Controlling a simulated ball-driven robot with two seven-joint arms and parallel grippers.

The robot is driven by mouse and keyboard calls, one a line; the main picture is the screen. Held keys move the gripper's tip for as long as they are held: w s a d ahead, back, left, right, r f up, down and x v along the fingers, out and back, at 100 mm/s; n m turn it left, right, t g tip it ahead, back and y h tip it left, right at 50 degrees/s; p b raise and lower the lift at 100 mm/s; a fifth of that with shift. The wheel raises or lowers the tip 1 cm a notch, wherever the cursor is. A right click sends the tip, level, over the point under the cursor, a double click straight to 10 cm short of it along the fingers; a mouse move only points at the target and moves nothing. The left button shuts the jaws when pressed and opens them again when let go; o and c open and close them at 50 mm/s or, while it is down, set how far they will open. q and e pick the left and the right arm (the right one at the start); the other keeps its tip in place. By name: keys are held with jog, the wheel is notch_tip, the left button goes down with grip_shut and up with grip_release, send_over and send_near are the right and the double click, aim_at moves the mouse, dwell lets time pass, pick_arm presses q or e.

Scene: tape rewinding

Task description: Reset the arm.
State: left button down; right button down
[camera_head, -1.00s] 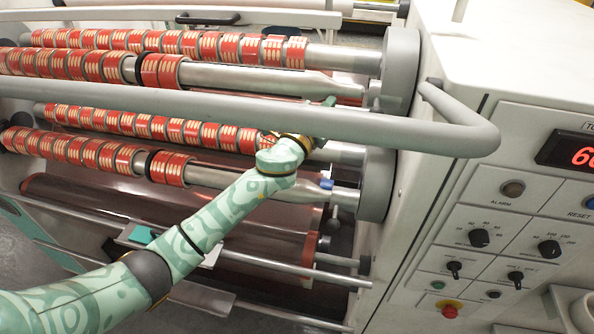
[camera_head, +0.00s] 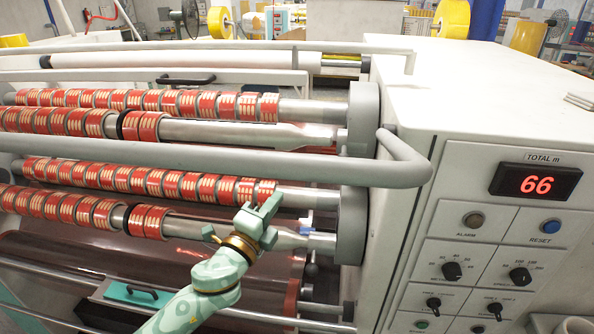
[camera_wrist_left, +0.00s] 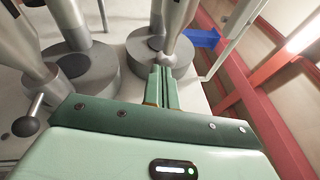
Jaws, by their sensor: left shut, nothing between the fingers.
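My left arm comes up from the bottom of the head view. Its green left gripper (camera_head: 268,207) is in front of the lower shafts, near their right end. In the left wrist view the two fingers (camera_wrist_left: 162,88) lie together, shut and empty, pointing toward a round grey hub (camera_wrist_left: 150,50) with a metal shaft. I cannot tell whether the fingertips touch the shaft. My right gripper is not in view.
Red tape rolls (camera_head: 60,205) line several metal shafts. A grey guard bar (camera_head: 240,158) crosses in front of the upper shafts. The white control cabinet (camera_head: 410,215) stands at right, its display (camera_head: 536,181) reading 66. A blue piece (camera_wrist_left: 205,38) sticks out near the hub.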

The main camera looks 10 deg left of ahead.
pick_arm(q)
jog(key=s+a+f+n+g+y, duration=0.35)
jog(key=s+a+f+n, duration=0.2)
jog(key=s, duration=0.35)
jog(key=s+a+f+n+g+y, duration=0.3)
jog(key=s+a+f+n+g, duration=0.25)
jog(key=s, duration=0.45)
jog(key=s+a+f+n+g+y, duration=0.3)
jog(key=s+a+f+n+y, duration=0.15)
jog(key=s+f, duration=0.35)
jog(key=s+d+f+g+h+b, duration=0.1)
jog(key=s+d+f+b, duration=0.1)
jog(key=f, duration=0.8)
jog(key=s+d+f+g+h+b, duration=0.1)
jog(key=s+f+h, duration=0.1)
jog(key=f, duration=0.8)
jog(key=s+d+f+g+h+b, duration=0.1)
jog(key=s+d+f+b, duration=0.1)
jog(key=f, duration=0.8)
jog(key=s+f+n+g+h+b, duration=0.1)
jog(key=s+f+n+g+b, duration=0.2)
jog(key=s+f, duration=1.5)
jog(key=shift+s+a+n+b, duration=0.2)
jog(key=shift+s+n+b, duration=0.15)
jog(key=shift+s, duration=0.1)
